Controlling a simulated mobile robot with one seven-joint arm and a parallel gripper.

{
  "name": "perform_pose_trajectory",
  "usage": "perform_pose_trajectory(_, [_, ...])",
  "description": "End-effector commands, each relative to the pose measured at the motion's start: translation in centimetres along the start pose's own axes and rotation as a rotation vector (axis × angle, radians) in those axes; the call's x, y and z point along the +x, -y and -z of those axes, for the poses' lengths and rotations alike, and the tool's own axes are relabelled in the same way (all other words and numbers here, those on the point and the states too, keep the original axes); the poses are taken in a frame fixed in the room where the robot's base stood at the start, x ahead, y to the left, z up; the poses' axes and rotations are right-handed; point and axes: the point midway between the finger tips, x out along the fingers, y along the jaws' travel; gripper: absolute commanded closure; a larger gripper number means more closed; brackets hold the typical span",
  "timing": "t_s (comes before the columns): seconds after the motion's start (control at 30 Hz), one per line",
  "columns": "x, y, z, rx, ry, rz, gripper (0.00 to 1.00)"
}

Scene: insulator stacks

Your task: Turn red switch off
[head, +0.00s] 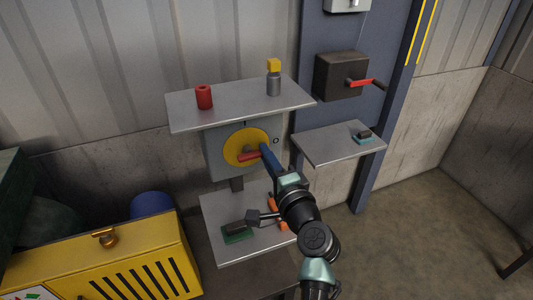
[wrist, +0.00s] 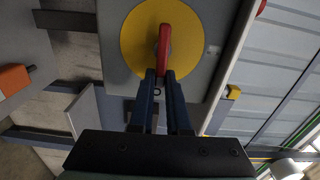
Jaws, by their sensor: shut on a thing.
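A red switch handle (head: 250,156) sits on a round yellow disc (head: 235,147) on a grey wall box (head: 215,158). An "I" mark is above the disc and an "O" mark is to its right. The handle lies roughly level in the head view, in line with the "O". In the wrist view the red handle (wrist: 165,42) runs down the yellow disc (wrist: 135,45) towards the "O", seen between my fingers. My gripper (head: 264,150) is shut on the handle's near end; its blue fingertips (wrist: 164,75) hide that end.
A shelf (head: 190,117) above the box holds a red cylinder (head: 204,97) and a grey cylinder with a yellow top (head: 273,77). A dark box (head: 341,75) with another red lever (head: 367,83) is at right. A yellow cabinet (head: 130,262) stands lower left.

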Motion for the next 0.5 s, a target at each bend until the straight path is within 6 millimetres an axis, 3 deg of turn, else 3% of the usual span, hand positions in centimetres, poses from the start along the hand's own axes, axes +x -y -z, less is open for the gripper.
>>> perform_pose_trajectory(0.5, [-0.04, -0.22, 0.08, 0.052, -0.002, 0.0, 1.0])
